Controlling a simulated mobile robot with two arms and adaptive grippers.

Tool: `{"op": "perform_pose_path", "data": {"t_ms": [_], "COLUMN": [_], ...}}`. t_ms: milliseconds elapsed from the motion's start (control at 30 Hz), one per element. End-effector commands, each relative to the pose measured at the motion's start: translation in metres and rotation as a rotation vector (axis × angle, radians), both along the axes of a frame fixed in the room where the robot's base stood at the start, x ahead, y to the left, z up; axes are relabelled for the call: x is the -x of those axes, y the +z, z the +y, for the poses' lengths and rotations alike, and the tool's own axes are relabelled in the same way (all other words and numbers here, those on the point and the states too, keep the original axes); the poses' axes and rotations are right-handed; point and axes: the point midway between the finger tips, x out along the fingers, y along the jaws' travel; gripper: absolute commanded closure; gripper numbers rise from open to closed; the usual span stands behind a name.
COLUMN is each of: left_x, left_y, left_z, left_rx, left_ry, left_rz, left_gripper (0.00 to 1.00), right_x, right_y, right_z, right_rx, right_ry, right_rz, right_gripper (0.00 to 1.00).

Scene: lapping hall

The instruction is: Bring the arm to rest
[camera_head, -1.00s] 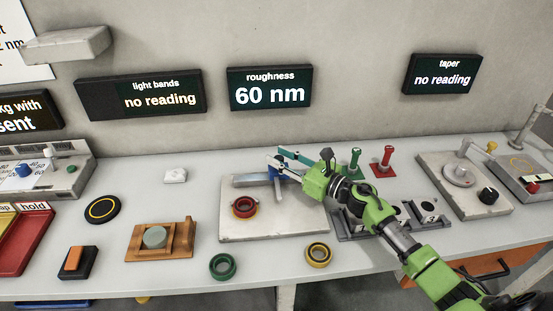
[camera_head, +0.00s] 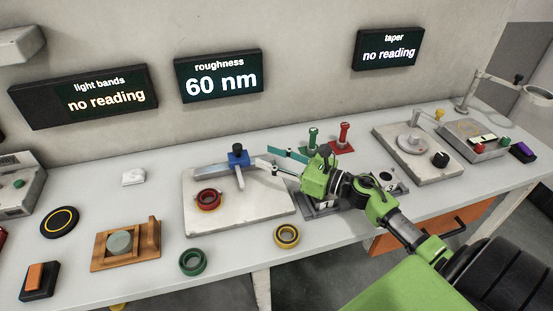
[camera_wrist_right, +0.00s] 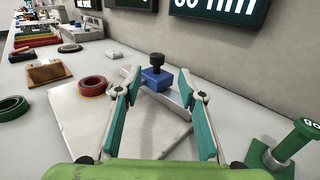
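My right gripper (camera_head: 272,163) is open and empty, to the right of the blue block (camera_head: 238,156) with a black knob on the roughness instrument's arm. In the right wrist view its two teal fingers (camera_wrist_right: 157,84) are spread wide. The blue block (camera_wrist_right: 156,79) shows beyond and between the fingertips, apart from them. A red ring (camera_head: 208,199) lies on the instrument's pale plate (camera_head: 250,208). The roughness display (camera_head: 219,77) reads 60 nm. My left gripper is not in view.
A green peg (camera_head: 313,138) and a red peg (camera_head: 344,136) stand behind my right gripper. A numbered grey holder (camera_head: 322,210) lies under the arm. A green ring (camera_head: 193,262) and a yellow ring (camera_head: 286,236) lie near the front edge. A wooden fixture (camera_head: 126,245) stands at left.

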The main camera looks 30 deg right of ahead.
Motion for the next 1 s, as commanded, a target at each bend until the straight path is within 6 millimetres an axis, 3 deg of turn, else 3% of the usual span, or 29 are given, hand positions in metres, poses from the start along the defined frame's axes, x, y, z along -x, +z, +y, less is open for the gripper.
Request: {"op": "perform_pose_path", "data": {"t_ms": [200, 733, 833, 1000], "left_x": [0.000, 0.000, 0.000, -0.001], "left_y": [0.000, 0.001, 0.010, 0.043], "left_z": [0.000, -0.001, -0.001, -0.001], "left_rx": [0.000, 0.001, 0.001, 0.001], "left_ry": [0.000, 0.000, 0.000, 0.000], "left_rz": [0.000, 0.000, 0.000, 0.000], "left_gripper": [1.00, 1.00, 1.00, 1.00], "right_x": [0.014, 0.015, 0.015, 0.015], "right_y": [0.000, 0.001, 0.010, 0.043], "right_z": [-0.008, -0.009, -0.009, -0.009], "right_rx": [-0.002, -0.001, -0.001, -0.001], "right_ry": [-0.001, -0.001, -0.001, -0.001], "right_rz": [0.001, 0.000, 0.000, 0.000], "right_gripper": [0.63, 0.63, 0.63, 0.63]}}
